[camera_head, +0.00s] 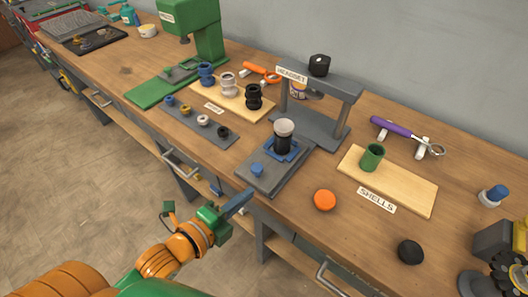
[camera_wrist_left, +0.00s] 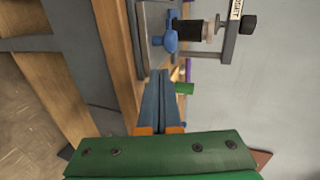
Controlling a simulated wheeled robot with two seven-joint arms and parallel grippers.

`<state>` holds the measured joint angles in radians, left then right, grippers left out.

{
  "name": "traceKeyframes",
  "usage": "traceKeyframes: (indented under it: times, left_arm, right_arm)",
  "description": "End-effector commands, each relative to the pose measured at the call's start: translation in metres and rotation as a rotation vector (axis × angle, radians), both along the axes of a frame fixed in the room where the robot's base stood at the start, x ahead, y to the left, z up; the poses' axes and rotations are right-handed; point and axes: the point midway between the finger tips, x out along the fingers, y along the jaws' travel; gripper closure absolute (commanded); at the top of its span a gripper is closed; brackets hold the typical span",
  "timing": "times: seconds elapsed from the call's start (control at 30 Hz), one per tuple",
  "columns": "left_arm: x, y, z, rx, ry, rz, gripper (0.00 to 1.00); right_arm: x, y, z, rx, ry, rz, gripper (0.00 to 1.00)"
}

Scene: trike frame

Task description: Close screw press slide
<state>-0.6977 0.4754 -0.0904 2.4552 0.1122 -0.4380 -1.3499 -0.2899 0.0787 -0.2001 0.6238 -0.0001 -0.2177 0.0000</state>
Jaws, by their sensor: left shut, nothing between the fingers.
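The grey screw press (camera_head: 345,110) stands on the bench, with a black knob (camera_head: 320,65) on top and a HEADSET label. Its dark grey slide (camera_head: 262,177) extends toward the bench's front edge, out in front of the frame. A small blue knob (camera_head: 257,169) is on the slide's near part. Behind it a black cylinder with a pale top (camera_head: 283,136) stands upright in a blue holder (camera_head: 283,150). My left gripper (camera_head: 246,197) is shut and empty, just off the front edge near the slide. In the left wrist view its fingers (camera_wrist_left: 162,88) point toward the slide's blue knob (camera_wrist_left: 167,39).
Right of the press is a wooden SHELLS board (camera_head: 410,188) with a green cup (camera_head: 372,157). An orange puck (camera_head: 325,200) lies near the slide. Left are a grey strip with small rings (camera_head: 180,118), a wooden parts board (camera_head: 215,98) and a green press (camera_head: 205,30).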

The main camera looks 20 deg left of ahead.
Motion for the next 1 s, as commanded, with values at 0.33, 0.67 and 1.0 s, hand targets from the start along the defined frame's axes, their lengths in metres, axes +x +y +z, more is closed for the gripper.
traceKeyframes:
  times: [0.33, 0.67, 1.0]
  left_arm:
    - [0.044, -0.020, -0.001, 0.014, -0.035, -0.019, 1.00]
    - [0.105, -0.043, -0.017, 0.014, -0.033, -0.019, 1.00]
    - [0.126, -0.050, -0.020, 0.016, -0.031, -0.021, 1.00]
  right_arm:
    - [-0.013, -0.001, 0.005, -0.002, 0.025, 0.000, 0.50]
    - [-0.009, -0.001, 0.010, -0.002, 0.019, 0.000, 0.50]
    - [-0.008, -0.001, 0.012, -0.002, 0.016, 0.000, 0.50]
